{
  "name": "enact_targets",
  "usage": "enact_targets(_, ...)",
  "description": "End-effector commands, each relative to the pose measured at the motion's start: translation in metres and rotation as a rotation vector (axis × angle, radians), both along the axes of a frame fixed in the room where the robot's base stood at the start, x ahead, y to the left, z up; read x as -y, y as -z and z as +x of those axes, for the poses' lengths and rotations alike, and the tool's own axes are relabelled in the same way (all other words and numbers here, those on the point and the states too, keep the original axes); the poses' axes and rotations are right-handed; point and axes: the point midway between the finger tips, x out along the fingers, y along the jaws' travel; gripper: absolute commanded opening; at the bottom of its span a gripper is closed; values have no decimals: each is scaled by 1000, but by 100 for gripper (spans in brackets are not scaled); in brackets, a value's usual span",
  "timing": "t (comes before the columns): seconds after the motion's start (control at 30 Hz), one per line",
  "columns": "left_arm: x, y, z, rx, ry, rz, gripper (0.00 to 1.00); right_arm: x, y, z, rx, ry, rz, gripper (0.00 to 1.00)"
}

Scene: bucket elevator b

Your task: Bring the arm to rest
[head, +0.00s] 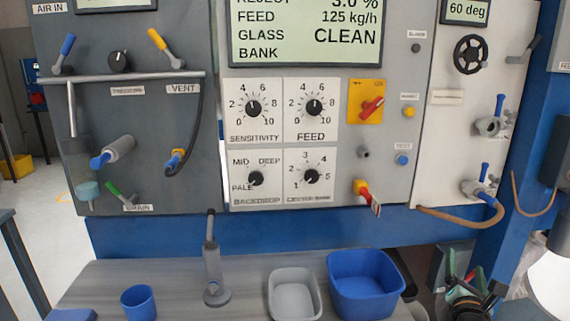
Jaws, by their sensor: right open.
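My right gripper (464,291) shows at the lower right, low beside the right end of the grey bench. It is dark and partly cut off by the bottom edge. It is open, and I see nothing held in it. It is apart from the control panel and to the right of the blue bin (366,284). A white rounded part of my right arm shows at the right edge. My left gripper is not in view.
The grey bench (180,275) holds a grey tray (293,295), a blue cup (138,302) and an upright lever (213,272). Behind stands a panel with knobs (253,109), valves and a red switch (372,107). A brown hose (455,215) hangs at right.

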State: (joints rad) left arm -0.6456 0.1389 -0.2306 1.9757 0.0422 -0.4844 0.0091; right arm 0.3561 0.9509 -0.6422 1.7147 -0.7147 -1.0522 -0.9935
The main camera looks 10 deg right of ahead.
Motion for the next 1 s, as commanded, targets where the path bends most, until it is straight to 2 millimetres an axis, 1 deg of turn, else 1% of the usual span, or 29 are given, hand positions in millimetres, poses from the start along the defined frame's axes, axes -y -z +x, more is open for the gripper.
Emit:
enact_targets(0.03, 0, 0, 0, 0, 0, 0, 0, -7, 39, -13, -45, -34, 126, 81)
enact_targets(0.07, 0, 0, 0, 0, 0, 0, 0, -11, 58, -20, -64, -50, 205, 81)
enact_targets(0.1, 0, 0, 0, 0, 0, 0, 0, -17, 83, -32, -88, -67, 310, 81)
enact_targets(0.17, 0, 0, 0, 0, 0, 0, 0, -26, 118, -50, -122, -78, 471, 81)
enact_targets(0.2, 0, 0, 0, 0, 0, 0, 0, -33, 139, -65, -144, -80, 581, 81)
enact_targets(0.27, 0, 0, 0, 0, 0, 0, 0, -44, 169, -87, -173, -72, 744, 81)
enact_targets(0.3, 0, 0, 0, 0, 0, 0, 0, -51, 187, -104, -190, -57, 852, 81)
enact_targets(0.37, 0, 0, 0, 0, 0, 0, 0, -63, 210, -128, -212, -27, 1012, 81)
enact_targets(0.4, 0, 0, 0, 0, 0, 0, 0, -70, 222, -144, -223, -2, 1112, 81)
enact_targets(0.5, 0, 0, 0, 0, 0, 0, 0, -86, 246, -180, -240, 68, 1327, 81)
enact_targets(0.6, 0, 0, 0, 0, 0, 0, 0, -99, 261, -211, -248, 146, 1507, 81)
enact_targets(0.7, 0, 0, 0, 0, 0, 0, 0, -110, 271, -239, -247, 231, 1662, 81)
enact_targets(0.8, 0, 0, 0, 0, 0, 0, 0, -121, 278, -265, -239, 320, 1807, 81)
enact_targets(1.0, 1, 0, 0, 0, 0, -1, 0, -165, 289, -270, -157, 386, 1973, 81)
